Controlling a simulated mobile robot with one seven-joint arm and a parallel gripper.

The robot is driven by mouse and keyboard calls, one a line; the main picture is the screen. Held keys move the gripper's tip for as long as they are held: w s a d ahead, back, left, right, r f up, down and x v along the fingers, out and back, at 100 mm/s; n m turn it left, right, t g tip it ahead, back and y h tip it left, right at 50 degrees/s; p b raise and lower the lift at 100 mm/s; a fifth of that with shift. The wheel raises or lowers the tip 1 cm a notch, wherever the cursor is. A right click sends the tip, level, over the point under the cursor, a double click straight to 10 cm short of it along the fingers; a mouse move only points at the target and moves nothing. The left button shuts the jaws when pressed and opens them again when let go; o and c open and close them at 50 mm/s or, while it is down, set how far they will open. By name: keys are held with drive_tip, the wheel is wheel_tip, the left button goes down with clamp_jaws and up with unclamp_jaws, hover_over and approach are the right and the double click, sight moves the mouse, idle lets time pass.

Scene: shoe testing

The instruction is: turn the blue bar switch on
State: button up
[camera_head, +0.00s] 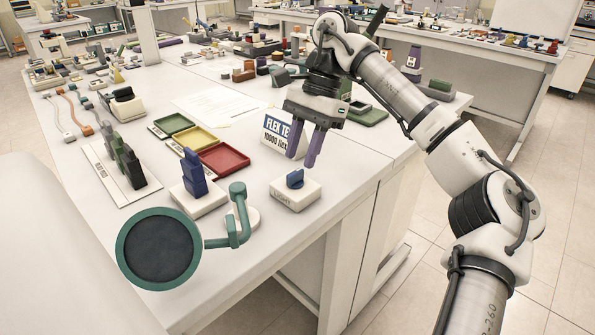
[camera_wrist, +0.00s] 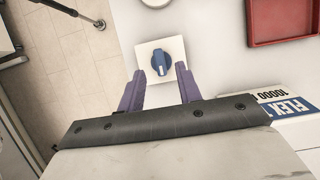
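The blue bar switch (camera_head: 295,179) is a round blue knob with a raised bar, set on a small white box near the table's front right edge. In the wrist view, the blue switch (camera_wrist: 161,62) lies just beyond my fingertips, its bar running nearly up and down the picture, with a pale mark near the lower end. My gripper (camera_head: 303,157) is open and empty above and slightly behind the box in the head view. In the wrist view, my gripper (camera_wrist: 160,72) shows its two purple fingers spread on either side of the knob, apparently apart from it.
A green-rimmed magnifier (camera_head: 159,248) on a jointed arm stands left of the box. A blue stepped block (camera_head: 194,174) on a white base is behind it. Red tray (camera_head: 224,158), yellow tray (camera_head: 195,140) and a "FLEX TEST" sign (camera_head: 276,135) stand farther back.

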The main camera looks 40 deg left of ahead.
sight(296, 171)
drive_tip(key=shift+x, duration=1.75)
clamp_jaws()
